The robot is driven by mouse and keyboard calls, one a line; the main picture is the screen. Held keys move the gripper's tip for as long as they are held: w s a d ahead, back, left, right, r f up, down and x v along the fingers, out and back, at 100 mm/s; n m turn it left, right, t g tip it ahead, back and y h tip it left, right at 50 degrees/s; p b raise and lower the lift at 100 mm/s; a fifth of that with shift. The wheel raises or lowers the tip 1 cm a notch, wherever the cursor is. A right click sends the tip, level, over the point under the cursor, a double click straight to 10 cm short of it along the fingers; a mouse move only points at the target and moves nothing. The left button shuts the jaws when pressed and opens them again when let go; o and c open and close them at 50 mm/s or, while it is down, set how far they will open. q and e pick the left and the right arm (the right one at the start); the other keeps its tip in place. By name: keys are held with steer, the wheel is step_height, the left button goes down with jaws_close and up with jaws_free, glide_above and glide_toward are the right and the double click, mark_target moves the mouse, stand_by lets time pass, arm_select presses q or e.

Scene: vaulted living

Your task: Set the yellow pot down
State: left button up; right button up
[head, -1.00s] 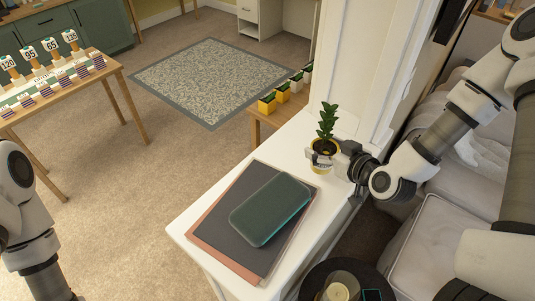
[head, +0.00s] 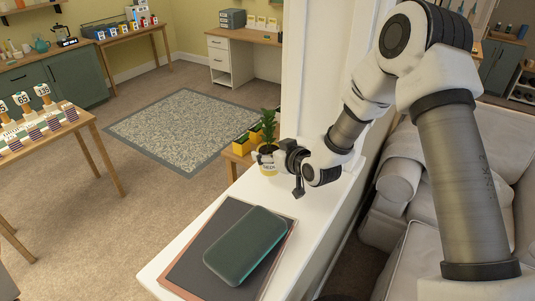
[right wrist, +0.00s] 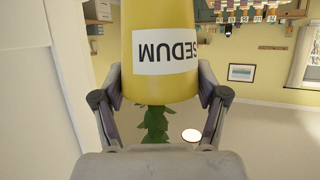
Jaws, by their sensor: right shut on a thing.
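The yellow pot (head: 266,168) has a white label and a green leafy plant. It is upright at the far end of the white ledge (head: 325,200). My right gripper (head: 280,159) is shut on it from the right. In the right wrist view, where the picture is upside down, the pot (right wrist: 160,82) sits between the two fingers (right wrist: 160,75) with its "SEDUM" label facing the camera. I cannot tell whether its base touches the ledge or hangs just above it. My left gripper is out of view.
A green case (head: 245,246) lies on a dark folder (head: 207,243) on the near part of the ledge. Small yellow planters (head: 243,143) stand on a wooden bench behind the pot. A white pillar (head: 310,85) rises beside the ledge, and a grey sofa (head: 410,215) is to the right.

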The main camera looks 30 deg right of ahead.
steer(key=f, duration=0.1)
steer(key=w+f+p, duration=0.1)
steer(key=f+p, duration=0.1)
steer(key=shift+w+f, duration=0.3)
steer(key=shift+f, duration=0.05)
steer(key=shift+s+f, duration=0.1)
steer(key=shift+f+b, duration=0.15)
steer(key=shift+b, duration=0.15)
steer(key=o, duration=1.5)
steer(key=shift+c, duration=0.2)
